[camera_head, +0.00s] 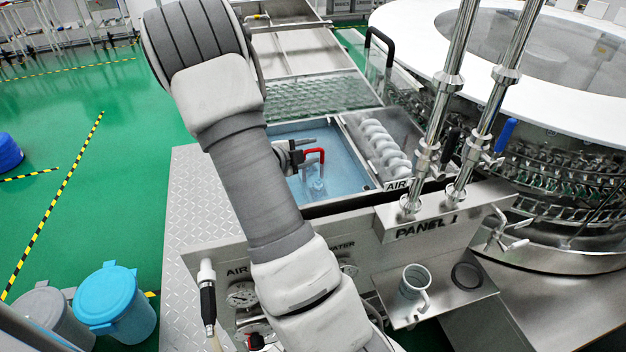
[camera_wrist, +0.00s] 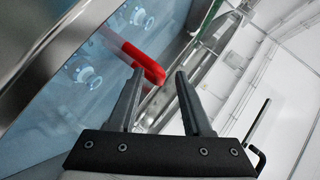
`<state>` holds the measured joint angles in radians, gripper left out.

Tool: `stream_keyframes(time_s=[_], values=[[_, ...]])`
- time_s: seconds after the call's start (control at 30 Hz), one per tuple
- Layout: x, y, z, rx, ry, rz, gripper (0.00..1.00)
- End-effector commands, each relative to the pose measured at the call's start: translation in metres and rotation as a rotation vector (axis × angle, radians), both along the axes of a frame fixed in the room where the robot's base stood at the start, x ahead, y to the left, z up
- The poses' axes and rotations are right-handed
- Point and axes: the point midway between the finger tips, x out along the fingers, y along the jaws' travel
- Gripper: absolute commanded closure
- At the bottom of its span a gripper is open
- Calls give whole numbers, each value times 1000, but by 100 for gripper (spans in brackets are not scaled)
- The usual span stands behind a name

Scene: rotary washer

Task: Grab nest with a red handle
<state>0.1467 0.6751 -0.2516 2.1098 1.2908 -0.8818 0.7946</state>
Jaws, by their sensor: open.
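The red handle (camera_head: 315,153) of the nest stands in the blue-bottomed basin in the head view. It also shows in the wrist view (camera_wrist: 144,62), just beyond my left finger. Below the handle, a clear, glassy part of the nest (camera_head: 317,186) sits low in the basin. My gripper (camera_head: 294,158) is beside the handle, on its left in the head view. In the wrist view my gripper (camera_wrist: 158,88) has its two fingers apart with nothing between them. The handle is close to the left fingertip; I cannot tell whether they touch.
The steel-edged basin (camera_head: 283,128) surrounds the nest. White coiled parts (camera_head: 382,148) lie in the compartment to the right. Vertical steel posts (camera_head: 432,135) and the round washer (camera_head: 560,120) stand further right. A steel cup (camera_head: 414,283) sits on the front shelf.

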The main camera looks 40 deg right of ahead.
Motion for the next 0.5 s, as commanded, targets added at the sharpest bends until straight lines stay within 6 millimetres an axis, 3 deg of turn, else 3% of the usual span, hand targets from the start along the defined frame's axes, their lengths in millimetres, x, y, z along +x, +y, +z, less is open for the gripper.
stream_keyframes(time_s=[0.07,0.33,0.5], values=[[0,0,0,0,0,0,52],[0,0,0,0,0,0,100],[0,0,0,0,0,-1,100]])
